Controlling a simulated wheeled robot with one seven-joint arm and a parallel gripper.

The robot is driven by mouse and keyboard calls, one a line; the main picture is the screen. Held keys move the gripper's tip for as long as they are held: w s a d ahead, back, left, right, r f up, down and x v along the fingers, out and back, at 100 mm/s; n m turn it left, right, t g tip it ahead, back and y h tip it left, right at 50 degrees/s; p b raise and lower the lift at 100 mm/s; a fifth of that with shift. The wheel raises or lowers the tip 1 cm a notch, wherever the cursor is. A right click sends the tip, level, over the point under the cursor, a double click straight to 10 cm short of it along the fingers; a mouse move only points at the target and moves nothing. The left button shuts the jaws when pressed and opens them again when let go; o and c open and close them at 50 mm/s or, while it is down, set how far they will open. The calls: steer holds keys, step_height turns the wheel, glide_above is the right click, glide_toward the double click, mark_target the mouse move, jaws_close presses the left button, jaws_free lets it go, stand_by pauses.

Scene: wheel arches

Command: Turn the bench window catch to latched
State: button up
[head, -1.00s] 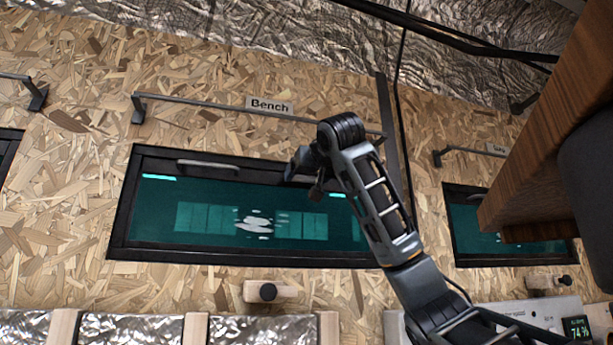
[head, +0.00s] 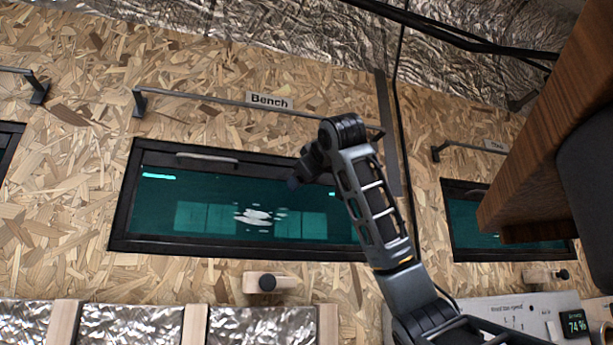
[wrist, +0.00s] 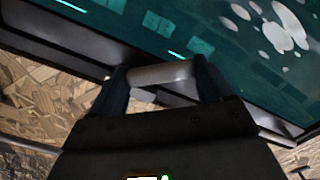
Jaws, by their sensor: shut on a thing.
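The bench window (head: 118,205) is a dark-framed teal pane under the "Bench" label (head: 269,101). A pale grey handle-like bar (head: 207,159) sits on its top frame, left of my arm. My gripper (head: 296,180) is at the top frame, right of that bar, and hides what it holds in the head view. In the wrist view my gripper (wrist: 161,80) has one finger on each side of a short pale grey bar, seemingly the window catch (wrist: 160,73), and is shut on it. The catch lies close to the dark frame. Its exact turn angle is hard to tell.
A rail (head: 215,101) runs above the window. A wooden block with a black knob (head: 267,283) is below it. A second window (head: 463,250) is at the right, partly behind a wooden cabinet edge (head: 550,130). A black cable (head: 401,120) hangs near my arm.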

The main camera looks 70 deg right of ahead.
steer(key=n, duration=0.3)
steer(key=s+n, duration=0.1)
steer(key=n, duration=0.2)
steer(key=d+f+n, duration=0.1)
steer(key=n, duration=0.3)
steer(key=shift+s+f, duration=0.1)
steer(key=shift+s, duration=0.05)
steer(key=shift+d+n, duration=0.1)
steer(key=shift+n, duration=0.2)
steer(key=o, duration=1)
steer(key=shift+c, duration=0.2)
steer(key=b+v, duration=0.2)
steer(key=v, duration=0.6)
steer(key=shift+s, duration=0.1)
